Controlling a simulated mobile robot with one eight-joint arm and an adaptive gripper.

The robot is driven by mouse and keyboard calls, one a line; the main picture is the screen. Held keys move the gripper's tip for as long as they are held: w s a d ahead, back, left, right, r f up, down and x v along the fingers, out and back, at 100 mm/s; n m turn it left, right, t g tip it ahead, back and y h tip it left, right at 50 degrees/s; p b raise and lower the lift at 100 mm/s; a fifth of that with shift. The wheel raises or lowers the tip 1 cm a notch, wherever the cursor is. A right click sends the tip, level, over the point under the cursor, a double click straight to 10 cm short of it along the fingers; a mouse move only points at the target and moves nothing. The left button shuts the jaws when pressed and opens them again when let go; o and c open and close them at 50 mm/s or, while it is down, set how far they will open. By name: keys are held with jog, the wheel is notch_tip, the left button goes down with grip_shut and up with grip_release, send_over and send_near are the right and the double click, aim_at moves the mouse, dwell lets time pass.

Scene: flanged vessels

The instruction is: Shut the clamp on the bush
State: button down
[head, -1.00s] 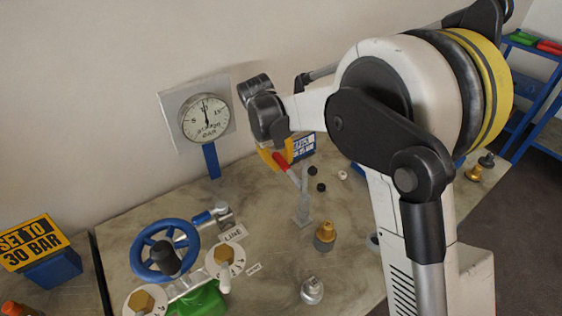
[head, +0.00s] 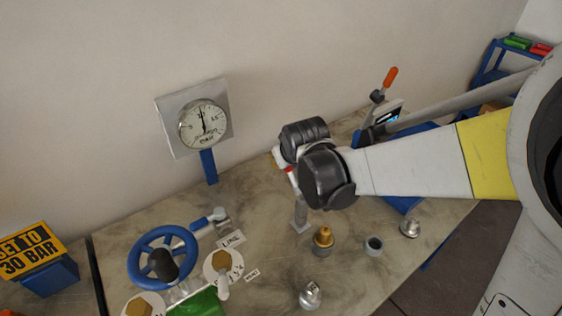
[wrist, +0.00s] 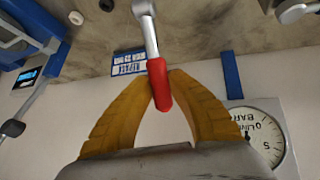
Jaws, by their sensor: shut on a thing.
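A silver lever with a red grip (wrist: 159,86) shows in the wrist view, its metal shank running up to the picture's top edge. My gripper (wrist: 160,80) has its two yellow fingers closed on the red grip. In the head view the fingers are hidden behind my black wrist, and a bit of red (head: 290,172) shows beside it, above a grey post (head: 300,216). A blue fixture with an orange-handled lever (head: 390,78) and a small screen stands behind my forearm. It also shows at the left in the wrist view (wrist: 25,75). I cannot tell the bush for certain.
A gold-topped fitting (head: 323,238), a grey ring-like cup (head: 374,246) and silver fittings (head: 410,228) stand on the bench. A blue handwheel (head: 150,236) is at left. A gauge (head: 203,125) is behind. My arm covers the right side.

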aim_at(293, 177)
jog(key=shift+s+d+r+m+t+y+b, duration=0.15)
jog(key=shift+s+d+r+t+y+b, duration=0.2)
jog(key=shift+s+t+b, duration=0.3)
jog(key=shift+s+d+r+m+t+y+b, duration=0.1)
jog(key=shift+s+d+r+t+y+b, duration=0.25)
jog(key=shift+t+b, duration=0.35)
jog(key=shift+s+d+r+m+t+y+b, duration=0.2)
jog(key=shift+s+d+t+y+b, duration=0.25)
jog(key=shift+t, duration=0.4)
jog(key=shift+a, duration=0.1)
jog(key=c, duration=1.2)
grip_release()
jog(key=shift+c, duration=0.2)
jog(key=shift+s+r, duration=0.1)
jog(key=v, duration=1.2)
